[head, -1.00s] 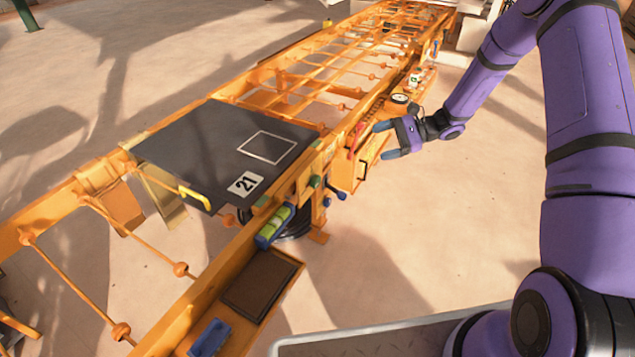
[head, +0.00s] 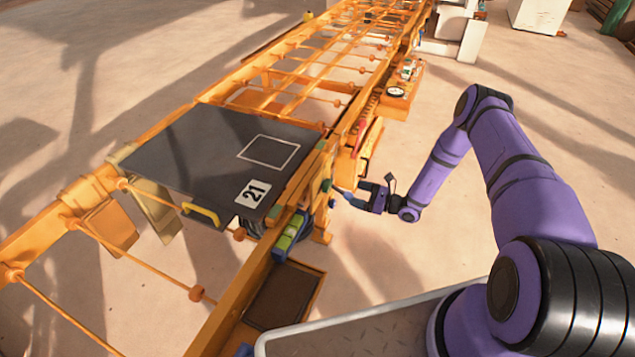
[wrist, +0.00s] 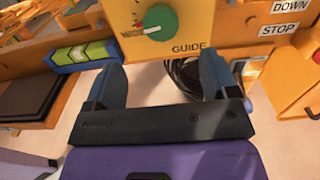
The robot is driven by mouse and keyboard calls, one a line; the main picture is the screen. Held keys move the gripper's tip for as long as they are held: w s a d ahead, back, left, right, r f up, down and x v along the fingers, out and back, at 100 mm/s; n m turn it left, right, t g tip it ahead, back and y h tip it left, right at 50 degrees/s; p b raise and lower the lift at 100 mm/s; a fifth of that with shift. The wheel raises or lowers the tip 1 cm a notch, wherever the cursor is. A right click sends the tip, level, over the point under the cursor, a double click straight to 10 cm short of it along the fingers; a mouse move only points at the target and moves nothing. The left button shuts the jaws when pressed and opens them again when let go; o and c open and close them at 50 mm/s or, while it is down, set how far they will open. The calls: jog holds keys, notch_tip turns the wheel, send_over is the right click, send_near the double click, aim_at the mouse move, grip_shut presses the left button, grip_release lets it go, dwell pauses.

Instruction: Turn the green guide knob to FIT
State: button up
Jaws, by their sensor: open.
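The green guide knob (wrist: 160,22) is on a yellow panel (wrist: 205,22) marked GUIDE at the top of the wrist view. No FIT label is legible. My gripper (wrist: 160,72) is open and empty, its two blue-grey fingers on either side below the knob in the picture, apart from it. In the head view my gripper (head: 350,194) is just right of the press's side, and the small green knob (head: 327,186) shows to its left.
DOWN (wrist: 290,6) and STOP (wrist: 279,30) labels are at upper right. A dark coil (wrist: 185,72) lies behind the fingers. The dark plate marked 21 (head: 215,150) tops the orange frame (head: 235,290). Floor right of my gripper is clear.

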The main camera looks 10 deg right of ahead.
aim_at(330, 186)
jog(key=x, duration=1.1)
jog(key=shift+w+a+f, duration=0.1)
jog(key=shift+a+f, duration=0.05)
jog(key=shift+f, duration=0.05)
jog(key=c, duration=0.9)
